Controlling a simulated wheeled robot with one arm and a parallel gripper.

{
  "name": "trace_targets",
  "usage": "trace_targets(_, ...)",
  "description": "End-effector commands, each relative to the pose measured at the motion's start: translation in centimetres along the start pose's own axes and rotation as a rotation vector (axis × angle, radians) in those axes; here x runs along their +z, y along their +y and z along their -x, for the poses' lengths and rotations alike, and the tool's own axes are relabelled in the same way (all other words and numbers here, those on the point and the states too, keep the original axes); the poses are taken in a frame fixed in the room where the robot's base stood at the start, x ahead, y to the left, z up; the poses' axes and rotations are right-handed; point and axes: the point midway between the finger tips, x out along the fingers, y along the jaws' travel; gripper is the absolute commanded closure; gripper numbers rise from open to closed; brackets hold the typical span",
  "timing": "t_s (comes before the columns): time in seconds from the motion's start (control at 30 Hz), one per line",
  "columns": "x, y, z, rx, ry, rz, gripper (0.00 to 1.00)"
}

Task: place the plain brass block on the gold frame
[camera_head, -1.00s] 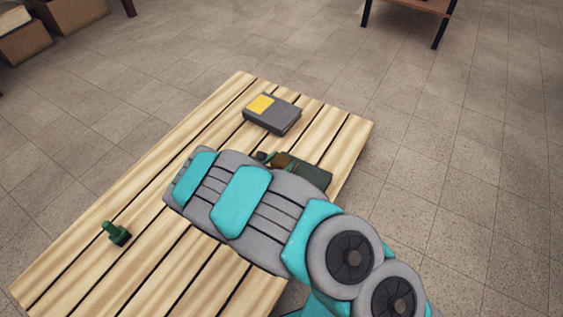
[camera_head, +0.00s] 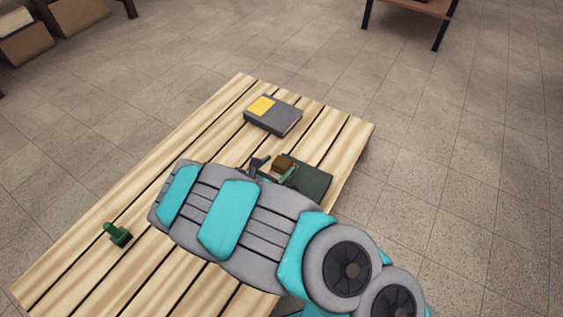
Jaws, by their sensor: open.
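A small brown, brass-like block (camera_head: 283,161) rests at the left end of a dark green book or cover (camera_head: 312,183) on the slatted table. Whether it lies wholly on the cover is hard to tell. My gripper (camera_head: 273,171) is open right by the block, its dark and green fingers partly hidden behind my arm. I cannot tell whether the fingers touch the block. No gold frame shows clearly on the dark green cover, part of which my arm hides.
A green knobbed object (camera_head: 117,235) stands on the left part of the wooden table (camera_head: 190,135). The slats between it and the grey book are mostly clear. Brown boxes (camera_head: 25,45) and another table (camera_head: 425,8) stand away on the floor.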

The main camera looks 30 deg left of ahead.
Motion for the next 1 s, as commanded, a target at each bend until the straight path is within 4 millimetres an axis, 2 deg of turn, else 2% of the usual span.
trace_targets(0.03,0.1,0.2,1.3,0.005,-0.002,0.002,0.0)
trace_targets(0.2,0.1,0.1,4.8,0.002,-0.002,0.003,0.0)
trace_targets(0.3,0.2,0.0,6.5,0.002,-0.002,0.002,0.0)
trace_targets(0.5,0.1,0.0,8.5,0.0,-0.001,0.002,0.0)
trace_targets(0.87,0.1,-0.1,9.0,-0.004,0.0,-0.001,0.0)
trace_targets(0.97,1.2,-0.9,8.4,-0.029,-0.004,-0.031,0.0)
trace_targets(1.0,2.0,-1.5,8.0,-0.051,-0.007,-0.056,0.0)
